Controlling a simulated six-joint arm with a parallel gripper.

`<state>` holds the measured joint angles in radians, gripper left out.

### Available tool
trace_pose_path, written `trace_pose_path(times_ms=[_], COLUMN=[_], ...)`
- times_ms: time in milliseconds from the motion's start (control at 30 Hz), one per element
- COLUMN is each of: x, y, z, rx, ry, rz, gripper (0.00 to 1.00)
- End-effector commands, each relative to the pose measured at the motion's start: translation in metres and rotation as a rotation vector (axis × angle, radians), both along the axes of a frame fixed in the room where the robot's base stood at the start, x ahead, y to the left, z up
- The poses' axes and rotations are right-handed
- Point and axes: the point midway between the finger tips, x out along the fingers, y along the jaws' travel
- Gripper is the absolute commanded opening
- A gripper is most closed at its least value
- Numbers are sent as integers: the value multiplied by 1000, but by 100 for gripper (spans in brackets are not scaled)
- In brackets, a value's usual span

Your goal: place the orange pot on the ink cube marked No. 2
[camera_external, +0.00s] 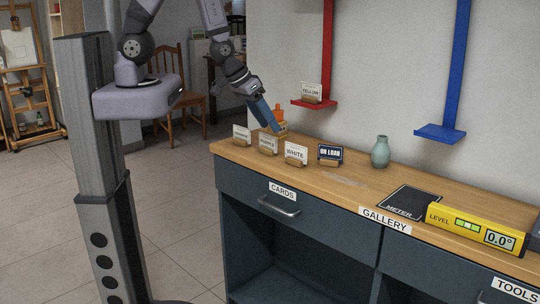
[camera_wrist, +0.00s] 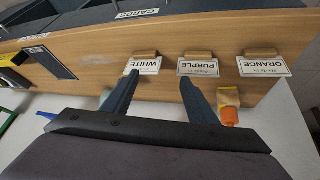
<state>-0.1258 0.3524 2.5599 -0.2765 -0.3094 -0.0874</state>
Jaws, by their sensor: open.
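My gripper (camera_external: 268,122) is open over the back of the wooden counter at its left end; in the wrist view its two fingers (camera_wrist: 158,98) are apart with nothing held between them. A small orange object (camera_external: 279,114), perhaps the orange pot, stands just behind it; in the wrist view it shows beside the right finger (camera_wrist: 230,116), on a yellowish block (camera_wrist: 229,97). Its shape is partly hidden. I see no cube marked No. 2. Cards reading WHITE (camera_wrist: 143,65), PURPLE (camera_wrist: 198,68) and ORANGE (camera_wrist: 262,67) stand in wooden holders on the counter.
An ON LOAN sign (camera_external: 330,154), a green vase (camera_external: 380,152), a dark METER mat (camera_external: 411,202) and a yellow level (camera_external: 474,228) are on the counter. A red wall shelf (camera_external: 314,104) holds a YELLOW card (camera_external: 312,92). A blue wall shelf (camera_external: 440,133) is empty.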

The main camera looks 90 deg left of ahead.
Motion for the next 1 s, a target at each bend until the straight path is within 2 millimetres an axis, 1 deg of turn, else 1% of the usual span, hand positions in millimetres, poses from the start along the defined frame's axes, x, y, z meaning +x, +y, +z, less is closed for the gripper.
trace_pose_path(times_ms=[33, 100, 167, 200, 333, 400, 500, 600, 700, 1000], x=[-6, -21, -36, -47, -83, -100, -119, -132, -138, -139], y=[-15, -33, -46, -52, -65, -67, -68, -67, -67, -67], z=[10, 19, 27, 33, 52, 60, 70, 77, 79, 80], rx=[-19, -42, -52, -56, -52, -44, -34, -25, -22, -22], ry=[39, 114, 179, 221, 349, 407, 471, 514, 534, 539], rz=[-60, -139, -207, -248, -362, -407, -450, -477, -488, -489], gripper=[53, 53, 53, 53, 53, 53, 53, 53, 53, 53])
